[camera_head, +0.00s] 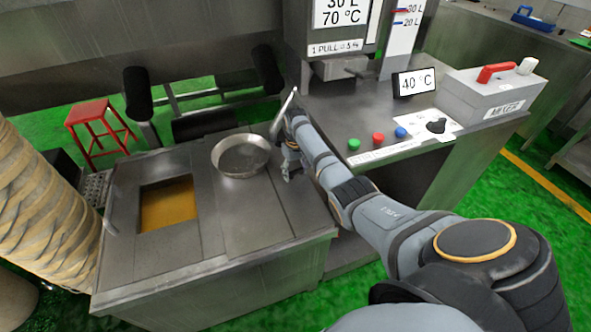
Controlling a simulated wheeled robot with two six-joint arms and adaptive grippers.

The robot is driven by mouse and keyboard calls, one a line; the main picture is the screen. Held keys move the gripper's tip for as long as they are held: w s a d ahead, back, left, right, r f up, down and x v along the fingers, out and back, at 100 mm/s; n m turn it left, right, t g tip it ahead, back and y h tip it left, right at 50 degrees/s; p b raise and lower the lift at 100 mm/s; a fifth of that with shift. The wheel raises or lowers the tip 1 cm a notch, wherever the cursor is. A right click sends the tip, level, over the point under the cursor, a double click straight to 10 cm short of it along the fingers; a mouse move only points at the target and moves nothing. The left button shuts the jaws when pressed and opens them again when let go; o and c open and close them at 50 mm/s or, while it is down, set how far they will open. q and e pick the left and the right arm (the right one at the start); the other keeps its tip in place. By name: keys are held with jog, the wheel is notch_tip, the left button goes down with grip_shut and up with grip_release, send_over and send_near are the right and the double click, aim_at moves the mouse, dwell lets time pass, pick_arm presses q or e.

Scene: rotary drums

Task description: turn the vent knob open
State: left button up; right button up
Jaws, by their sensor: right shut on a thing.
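A black knob (437,126) sits on a white plate on the metal counter at the right; it is probably the vent knob, but its markings are too small to read. My right gripper (288,170) is well to the left of this knob, pointing down beside a round metal pan (241,156). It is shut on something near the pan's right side. A thin grey metal piece (284,111) rises slanted beside the gripper; whether it is the pan's handle, and whether it is the held part, I cannot tell. My left gripper is not in view.
Green, red and blue buttons (377,138) line the counter's front edge left of the knob. A tank opening with amber liquid (168,204) is left of the pan.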

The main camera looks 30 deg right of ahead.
jog(key=n+p, duration=0.2)
jog(key=shift+r+n, duration=0.2)
jog(key=shift+n, duration=0.2)
jog(key=n+p, duration=0.1)
jog(key=n, duration=0.3)
jog(key=shift+f+p, duration=0.1)
jog(key=shift+p, duration=0.2)
jog(key=n, duration=0.4)
jog(key=shift+w+n+p, duration=0.1)
jog(key=shift+n+p, duration=0.3)
jog(key=shift+n, duration=2.3)
jog(key=o, duration=1.2)
jog(key=shift+c, duration=0.2)
jog(key=shift+f, duration=0.1)
